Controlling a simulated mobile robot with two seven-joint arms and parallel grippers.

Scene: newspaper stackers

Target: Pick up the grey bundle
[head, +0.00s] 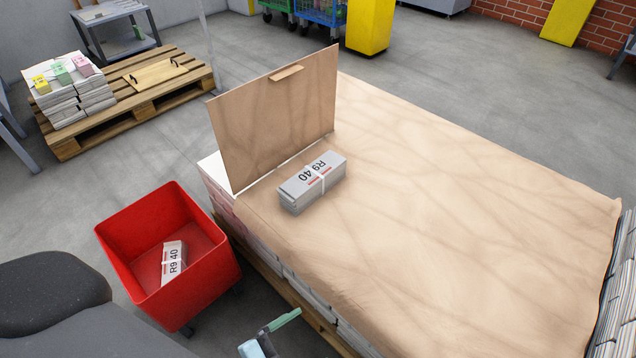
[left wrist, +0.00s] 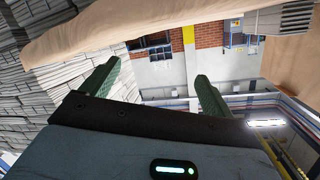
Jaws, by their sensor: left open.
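The grey bundle (head: 312,182) is a strapped block marked "R9 40", lying flat on the brown sheet covering the large newspaper stack, just in front of an upright brown board. What looks like it also shows at the upper right of the left wrist view (left wrist: 284,22), upside down. My left gripper (head: 268,336) is at the bottom edge of the head view, low beside the stack's near side and well short of the bundle. In the left wrist view its two green fingers (left wrist: 158,82) are wide apart with nothing between them. My right gripper is in neither view.
A red bin (head: 118,248) left of the stack holds another "R9 40" bundle (head: 173,262). The brown board (head: 275,110) stands upright behind the grey bundle. The brown sheet (head: 460,220) is clear to the right. A wooden pallet (head: 140,100) with papers stands farther back.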

